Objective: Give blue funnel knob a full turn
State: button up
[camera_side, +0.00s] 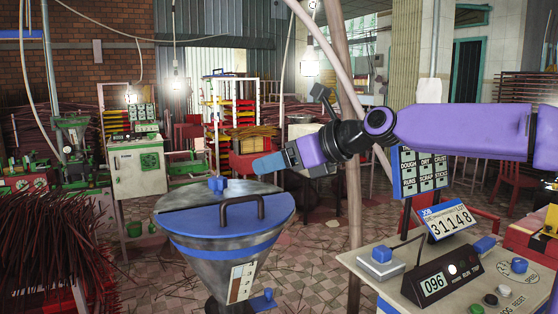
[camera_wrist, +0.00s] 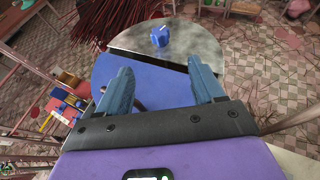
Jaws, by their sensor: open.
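The blue funnel knob (camera_side: 217,184) sits on the grey rear half of the lid of a metal funnel (camera_side: 220,262). In the wrist view the knob (camera_wrist: 160,36) has a pale pointer line on its top. The front half of the lid (camera_side: 200,218) is blue and carries a dark arched handle (camera_side: 242,207). My gripper (camera_side: 262,166) is above and to the right of the knob, apart from it. In the wrist view its two blue fingers (camera_wrist: 160,85) are spread with nothing between them, and the knob lies beyond the fingertips.
A control bench (camera_side: 400,285) with a readout box (camera_side: 440,280), buttons and a number sign (camera_side: 446,218) stands at the right. A pole (camera_side: 353,220) rises behind my wrist. Bundles of dark red sticks (camera_side: 50,250) fill the left. A second blue knob (camera_side: 262,300) is low on the funnel.

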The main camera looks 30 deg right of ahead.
notch_tip(320, 180, up, 6)
jog(key=w+a+t+y, duration=0.2)
jog(key=w+t, duration=0.1)
jog(key=g+h, duration=0.2)
jog(key=g, duration=0.1)
send_near(220, 178)
jog(key=x, duration=1)
jog(key=shift+w+a+f, duration=0.2)
dwell(0.7)
jog(key=c, duration=1)
